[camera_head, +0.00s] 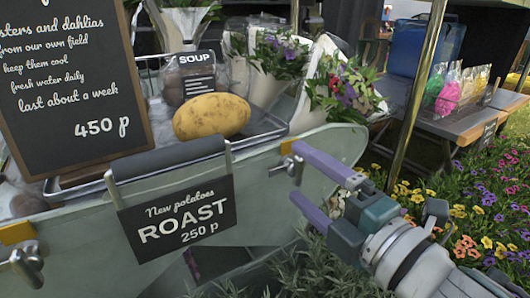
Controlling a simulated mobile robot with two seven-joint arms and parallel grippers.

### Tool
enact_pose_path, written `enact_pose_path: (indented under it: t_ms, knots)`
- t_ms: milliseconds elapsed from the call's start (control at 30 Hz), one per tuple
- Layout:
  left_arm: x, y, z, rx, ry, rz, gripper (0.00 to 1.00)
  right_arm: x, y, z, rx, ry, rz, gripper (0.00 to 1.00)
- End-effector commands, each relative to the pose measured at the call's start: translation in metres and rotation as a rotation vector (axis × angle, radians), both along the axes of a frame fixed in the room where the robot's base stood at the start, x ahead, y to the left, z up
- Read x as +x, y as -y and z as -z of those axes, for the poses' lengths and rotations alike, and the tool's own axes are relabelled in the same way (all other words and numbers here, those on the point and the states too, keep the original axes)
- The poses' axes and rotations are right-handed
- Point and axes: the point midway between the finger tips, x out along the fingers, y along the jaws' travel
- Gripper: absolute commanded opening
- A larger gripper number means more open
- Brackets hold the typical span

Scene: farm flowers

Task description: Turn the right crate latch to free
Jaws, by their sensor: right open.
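The right crate latch (286,168) is a small metal piece on the front of the grey-green crate (262,190), just below a yellow block (289,146). My right gripper (294,172) comes in from the right with its two purple-tipped fingers spread apart. One finger is above and one below the latch's level, and the latch's end shows between the tips. I cannot tell if they touch it. A similar left latch (24,262) sits under another yellow block (17,233) at the left edge. My left gripper is not in view.
A dark "ROAST" potato sign (180,217) hangs on the crate front, left of my gripper. A potato (212,116) lies on a metal tray above. Wrapped bouquets (345,95) stand behind my gripper. Planted flowers (475,225) fill the right, and a thin post (418,90) rises there.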

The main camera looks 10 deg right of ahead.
Motion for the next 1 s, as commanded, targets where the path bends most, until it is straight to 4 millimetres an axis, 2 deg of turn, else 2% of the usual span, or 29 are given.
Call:
enact_pose_path:
  t_ms: [133,233,500,633,800,1000]
  knots:
    - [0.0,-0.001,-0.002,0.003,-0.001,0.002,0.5,-0.003,0.001,-0.001,0.001,0.0,0.0,0.93]
    - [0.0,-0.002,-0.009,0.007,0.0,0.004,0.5,-0.014,0.004,-0.002,0.001,-0.004,0.0,0.93]
    - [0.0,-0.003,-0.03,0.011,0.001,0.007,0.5,-0.065,0.023,-0.003,0.001,-0.005,0.001,0.93]
    - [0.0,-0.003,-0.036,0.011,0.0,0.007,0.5,-0.083,0.03,-0.002,0.001,-0.003,0.001,0.93]
    - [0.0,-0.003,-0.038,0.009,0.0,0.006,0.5,-0.093,0.034,-0.001,0.0,0.0,0.001,0.93]
    - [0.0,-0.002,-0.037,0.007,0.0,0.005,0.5,-0.094,0.034,0.0,0.0,0.001,0.0,0.93]
